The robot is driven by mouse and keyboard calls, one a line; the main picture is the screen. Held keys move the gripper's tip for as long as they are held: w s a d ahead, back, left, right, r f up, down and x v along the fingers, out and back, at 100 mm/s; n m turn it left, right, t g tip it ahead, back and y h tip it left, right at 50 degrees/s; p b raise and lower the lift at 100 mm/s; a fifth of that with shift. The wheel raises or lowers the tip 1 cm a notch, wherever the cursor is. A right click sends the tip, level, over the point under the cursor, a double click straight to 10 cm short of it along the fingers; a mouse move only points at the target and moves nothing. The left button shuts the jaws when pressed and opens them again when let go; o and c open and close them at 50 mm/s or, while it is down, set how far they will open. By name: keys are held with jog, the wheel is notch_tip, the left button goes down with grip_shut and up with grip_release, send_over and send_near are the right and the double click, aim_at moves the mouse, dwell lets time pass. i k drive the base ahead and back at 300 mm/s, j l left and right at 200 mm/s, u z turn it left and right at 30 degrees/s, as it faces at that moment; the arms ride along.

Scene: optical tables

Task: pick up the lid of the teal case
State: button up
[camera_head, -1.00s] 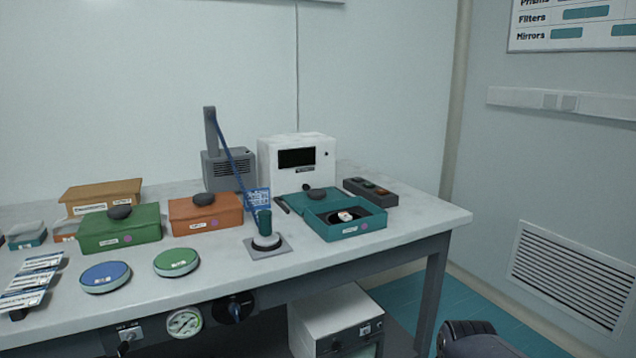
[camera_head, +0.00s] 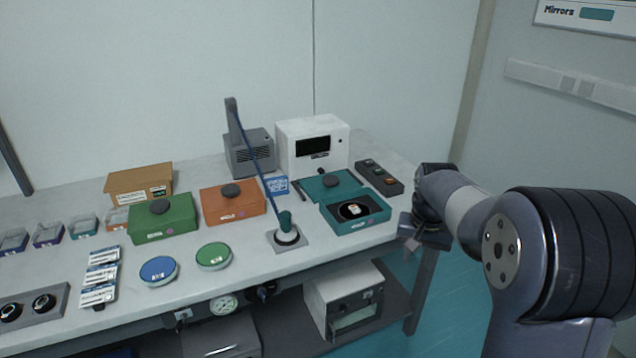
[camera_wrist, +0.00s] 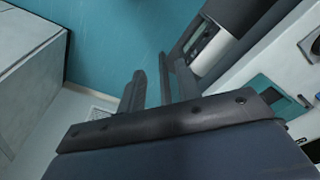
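The teal case (camera_head: 371,222) stands open near the right end of the table, with a small white-topped item in a dark round recess. Its teal lid (camera_head: 318,190), with a dark knob on top, is off the opening, just behind the case; whether it touches the case is unclear. My gripper (camera_head: 411,246) is to the right of the case, beyond the table's end, apart from both. In the wrist view my gripper (camera_wrist: 152,85) points toward the floor, its fingers apart with nothing between them. A teal part at that view's right edge seems to be the case.
A dark button box (camera_head: 379,178) is right of the lid, and a white instrument (camera_head: 300,148) stands behind it. Orange (camera_head: 228,206) and green (camera_head: 160,222) boxes stand farther left.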

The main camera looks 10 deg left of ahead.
aim_at(317, 187)
jog(key=i+l+u, duration=0.1)
jog(key=i+u, duration=0.35)
jog(key=i+l+u, duration=0.15)
jog(key=u, duration=0.3)
jog(key=i+l+u, duration=0.15)
jog(key=i+l, duration=0.85)
